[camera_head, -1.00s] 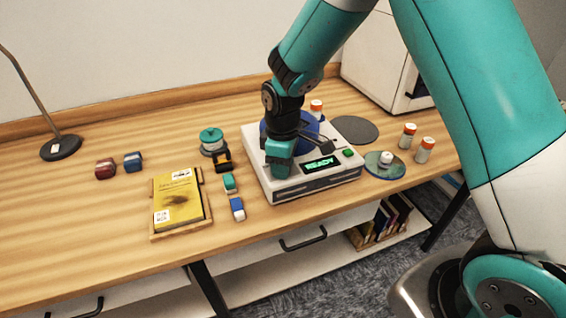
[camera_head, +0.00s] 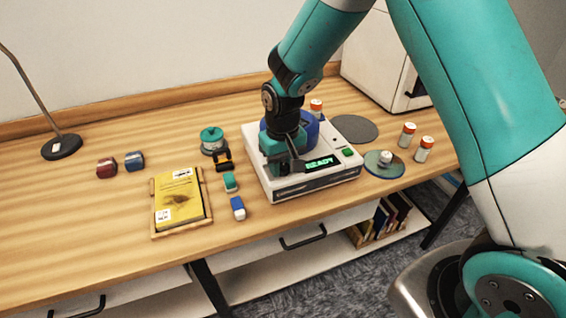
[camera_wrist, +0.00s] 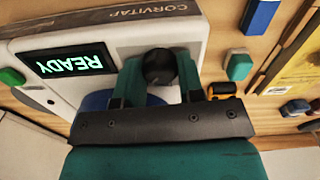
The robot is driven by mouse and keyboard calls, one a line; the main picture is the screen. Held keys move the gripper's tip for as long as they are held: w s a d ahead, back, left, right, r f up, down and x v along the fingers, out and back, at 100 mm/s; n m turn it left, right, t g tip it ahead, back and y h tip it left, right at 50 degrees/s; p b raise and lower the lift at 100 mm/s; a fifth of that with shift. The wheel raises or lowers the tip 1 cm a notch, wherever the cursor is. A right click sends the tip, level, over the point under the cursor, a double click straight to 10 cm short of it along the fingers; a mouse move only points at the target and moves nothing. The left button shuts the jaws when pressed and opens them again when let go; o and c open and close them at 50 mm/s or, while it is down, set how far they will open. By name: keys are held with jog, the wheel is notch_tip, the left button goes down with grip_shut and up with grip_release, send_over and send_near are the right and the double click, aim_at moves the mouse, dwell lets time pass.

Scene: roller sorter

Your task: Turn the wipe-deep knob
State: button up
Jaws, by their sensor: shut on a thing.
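The white machine (camera_head: 346,164) stands on the wooden table with a lit display reading READY (camera_head: 319,163). A round black knob (camera_wrist: 159,66) on its top face shows in the wrist view; I take it as the wipe-deep knob, though I see no label for it. My gripper (camera_wrist: 160,78) is shut on this knob, one teal finger on each side. In the head view my gripper (camera_head: 281,166) is low over the machine's front left and hides the knob. The knob's pointer mark cannot be made out.
A green button (camera_head: 347,152) sits right of the display, and a blue round part (camera_head: 305,128) is behind my gripper. A yellow book (camera_head: 178,197), small blocks and a teal spool (camera_head: 212,139) lie left. A disc (camera_head: 384,165) and orange-capped bottles (camera_head: 423,149) stand right.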

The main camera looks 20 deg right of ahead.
aim_at(283, 166)
jog(key=shift+w+m, duration=0.1)
jog(key=shift+m, duration=0.6)
jog(key=o, duration=0.9)
notch_tip(283, 166, up, 18)
jog(key=shift+f+b, duration=0.25)
jog(key=shift+b, duration=0.55)
